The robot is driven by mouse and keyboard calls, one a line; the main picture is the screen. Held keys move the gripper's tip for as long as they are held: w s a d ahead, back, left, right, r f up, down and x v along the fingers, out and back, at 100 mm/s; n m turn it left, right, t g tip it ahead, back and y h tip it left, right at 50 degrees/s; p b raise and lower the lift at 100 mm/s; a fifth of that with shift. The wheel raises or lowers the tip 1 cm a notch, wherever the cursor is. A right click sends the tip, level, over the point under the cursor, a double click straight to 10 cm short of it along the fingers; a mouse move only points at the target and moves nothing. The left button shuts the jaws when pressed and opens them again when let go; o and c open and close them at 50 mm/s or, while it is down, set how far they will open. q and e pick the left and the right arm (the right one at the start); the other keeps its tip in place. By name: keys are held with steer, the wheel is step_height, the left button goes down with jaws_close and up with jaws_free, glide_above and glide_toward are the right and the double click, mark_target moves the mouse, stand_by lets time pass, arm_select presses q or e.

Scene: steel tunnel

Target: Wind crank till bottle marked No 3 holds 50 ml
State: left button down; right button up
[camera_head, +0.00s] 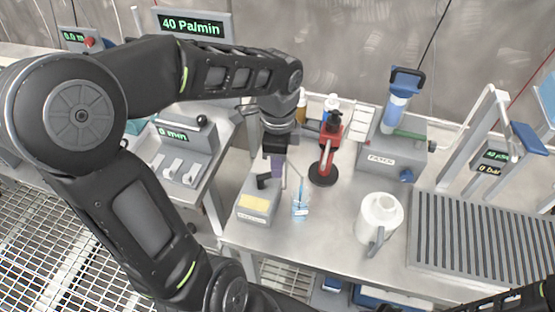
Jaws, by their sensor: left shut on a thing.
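My left arm reaches across from the left, and its gripper (276,165) points down over the steel bench. It is shut on the crank (266,181) of a small grey box (257,205) with a yellow panel. The fingers hide most of the crank's grip. A small clear bottle (300,209) with bluish contents and a white label stands just right of the box. Its marking and its level are too small to read. My right gripper is not in view.
A red stand (327,155) with a round black base is behind the bottle. A white jug (380,217) stands to the right, before a grey filter unit (393,150). A slatted grey rack (485,240) fills the right. Bare bench lies between bottle and jug.

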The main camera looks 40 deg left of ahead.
arm_select(q)
steer(key=shift+s+d+m, duration=0.1)
steer(key=shift+m, duration=0.3)
steer(key=c, duration=1.3)
jaws_free()
steer(key=shift+r, duration=0.1)
steer(key=shift+r, duration=3.8)
steer(key=shift+c, duration=0.5)
